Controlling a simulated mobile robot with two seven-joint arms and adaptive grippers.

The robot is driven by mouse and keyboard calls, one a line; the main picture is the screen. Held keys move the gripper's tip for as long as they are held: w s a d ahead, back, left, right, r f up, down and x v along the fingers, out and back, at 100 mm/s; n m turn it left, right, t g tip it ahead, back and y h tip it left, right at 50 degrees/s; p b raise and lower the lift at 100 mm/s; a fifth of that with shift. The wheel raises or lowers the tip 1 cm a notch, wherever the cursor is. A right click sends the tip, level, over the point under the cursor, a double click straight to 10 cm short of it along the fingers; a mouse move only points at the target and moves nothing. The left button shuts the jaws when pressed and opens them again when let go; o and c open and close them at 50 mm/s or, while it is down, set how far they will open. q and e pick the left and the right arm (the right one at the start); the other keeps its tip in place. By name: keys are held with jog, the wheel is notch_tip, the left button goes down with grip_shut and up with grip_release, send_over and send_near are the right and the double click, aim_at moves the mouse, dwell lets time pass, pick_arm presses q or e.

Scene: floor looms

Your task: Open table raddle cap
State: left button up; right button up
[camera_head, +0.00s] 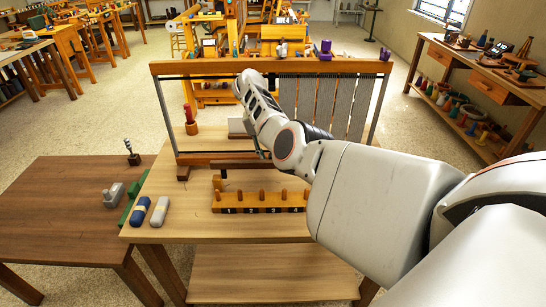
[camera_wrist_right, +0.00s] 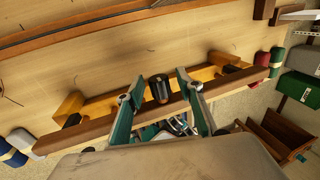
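In the head view the table raddle (camera_head: 262,201) is a yellow-brown wooden block with upright pegs and numbers along its front. My right arm covers its right end. The right wrist view shows a long dark brown bar (camera_wrist_right: 100,127), which looks like the cap, running in front of yellow wooden end blocks (camera_wrist_right: 70,107). A dark rounded knob (camera_wrist_right: 160,87) stands between the fingers of my right gripper (camera_wrist_right: 159,80). The fingers are spread, with space on both sides of the knob. Contact is not clear. My left gripper is not in view.
The loom frame (camera_head: 268,67) stands behind the raddle. Blue (camera_head: 140,211) and white (camera_head: 160,211) bundles lie at the table's left. A darker table (camera_head: 65,205) adjoins on the left. A red spool (camera_head: 191,122) stands by the loom's left post.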

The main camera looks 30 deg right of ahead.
jog(key=v, duration=0.7)
jog(key=shift+f, duration=0.1)
